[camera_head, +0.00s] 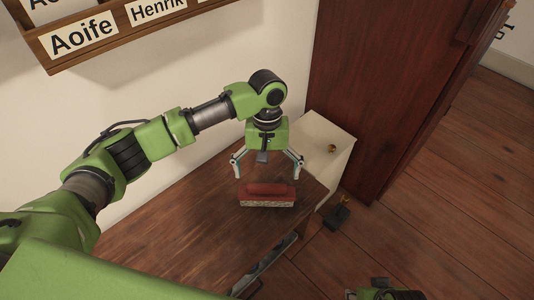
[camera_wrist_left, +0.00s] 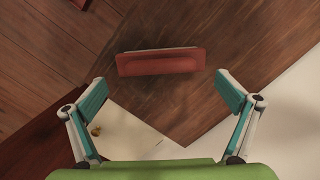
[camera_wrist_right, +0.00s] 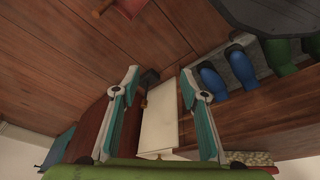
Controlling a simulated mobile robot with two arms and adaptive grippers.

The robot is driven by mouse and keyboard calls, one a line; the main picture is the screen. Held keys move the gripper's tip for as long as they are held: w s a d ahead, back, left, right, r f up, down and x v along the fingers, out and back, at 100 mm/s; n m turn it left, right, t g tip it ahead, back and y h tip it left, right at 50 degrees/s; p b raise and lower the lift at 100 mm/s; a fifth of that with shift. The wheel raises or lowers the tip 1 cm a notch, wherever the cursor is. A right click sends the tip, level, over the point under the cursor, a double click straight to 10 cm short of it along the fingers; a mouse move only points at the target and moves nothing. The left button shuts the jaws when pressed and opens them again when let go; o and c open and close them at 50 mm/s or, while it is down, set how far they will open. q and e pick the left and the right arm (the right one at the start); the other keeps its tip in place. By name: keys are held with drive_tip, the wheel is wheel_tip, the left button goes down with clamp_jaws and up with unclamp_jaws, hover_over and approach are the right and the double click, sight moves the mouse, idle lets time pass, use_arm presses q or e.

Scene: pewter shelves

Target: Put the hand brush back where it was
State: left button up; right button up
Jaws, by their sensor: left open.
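The hand brush (camera_head: 268,195), with a red back and pale speckled bristles, lies on the brown wooden top (camera_head: 180,230) near its right end. My left gripper (camera_head: 267,172) is open and empty, pointing down over the brush. In the left wrist view the brush (camera_wrist_left: 160,62) lies ahead of the spread fingers (camera_wrist_left: 162,88), with a visible gap to them. My right gripper (camera_wrist_right: 158,88) is open in the right wrist view, with nothing between its fingers. Only a little of it shows at the head view's bottom edge.
A white cabinet (camera_head: 322,140) with a brass knob adjoins the wooden top. A dark red-brown wardrobe (camera_head: 385,80) stands behind it. A small dark object (camera_head: 338,217) is on the floor. A name-labelled rack (camera_head: 120,30) hangs on the wall. Blue boots (camera_wrist_right: 212,78) show in the right wrist view.

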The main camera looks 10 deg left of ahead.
use_arm(q)
wheel_tip(320, 180, up, 6)
drive_tip(key=p, duration=0.1)
drive_tip(key=shift+w, duration=0.45)
use_arm(e)
wheel_tip(320, 180, down, 6)
drive_tip(key=shift+s, duration=0.25)
use_arm(q)
drive_tip(key=shift+a+r, duration=0.1)
idle(0.4)
